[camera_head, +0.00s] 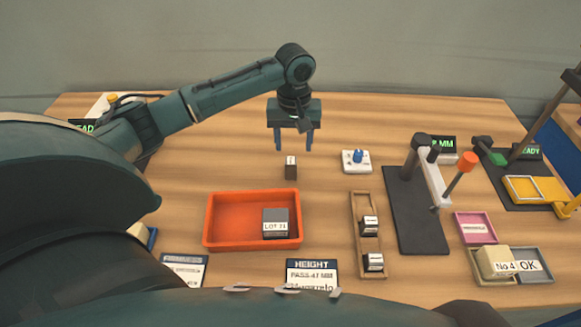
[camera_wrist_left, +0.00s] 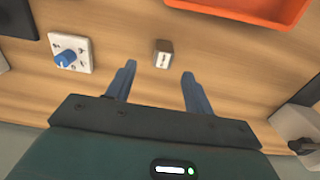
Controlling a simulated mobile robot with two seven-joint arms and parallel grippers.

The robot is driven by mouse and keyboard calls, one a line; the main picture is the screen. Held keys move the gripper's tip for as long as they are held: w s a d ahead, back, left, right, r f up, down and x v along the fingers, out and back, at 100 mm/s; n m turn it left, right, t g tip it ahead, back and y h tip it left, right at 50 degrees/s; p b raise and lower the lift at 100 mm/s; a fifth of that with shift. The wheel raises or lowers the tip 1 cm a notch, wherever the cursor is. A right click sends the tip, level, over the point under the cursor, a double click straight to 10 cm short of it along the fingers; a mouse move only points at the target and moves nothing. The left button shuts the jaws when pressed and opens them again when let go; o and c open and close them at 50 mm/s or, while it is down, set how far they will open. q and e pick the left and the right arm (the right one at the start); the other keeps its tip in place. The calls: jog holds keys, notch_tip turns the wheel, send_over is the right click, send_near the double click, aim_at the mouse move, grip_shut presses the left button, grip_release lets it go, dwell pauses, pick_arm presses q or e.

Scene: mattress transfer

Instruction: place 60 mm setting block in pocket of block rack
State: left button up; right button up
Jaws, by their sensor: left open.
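A small dark block with a pale top label (camera_head: 291,172), which appears to be the setting block, stands upright on the table behind the orange tray. Its label is too small to read. It also shows in the left wrist view (camera_wrist_left: 163,54). My left gripper (camera_head: 293,149) is open and empty, pointing down above and slightly behind the block. In the left wrist view the block lies ahead of the gap between my fingertips (camera_wrist_left: 159,71), apart from both. The wooden block rack (camera_head: 354,222) holds two labelled blocks (camera_head: 370,225) (camera_head: 374,262); its far part is empty.
An orange tray (camera_head: 225,245) holds a grey block marked LOT 71 (camera_head: 275,222). A blue-knobbed device (camera_head: 357,158) stands right of my gripper. A gauge stand on a dark base (camera_head: 410,215) is right of the rack. A HEIGHT card (camera_head: 312,272) lies in front.

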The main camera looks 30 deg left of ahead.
aim_at(291, 160)
pick_arm(q)
notch_tip(291, 160, down, 3)
jog(key=shift+r, duration=0.1)
jog(key=shift+a+f, duration=0.2)
jog(key=shift+f, duration=1.15)
jog(key=shift+a+f, duration=0.2)
jog(key=shift+f, duration=1.1)
jog(key=shift+r, duration=0.1)
grip_shut()
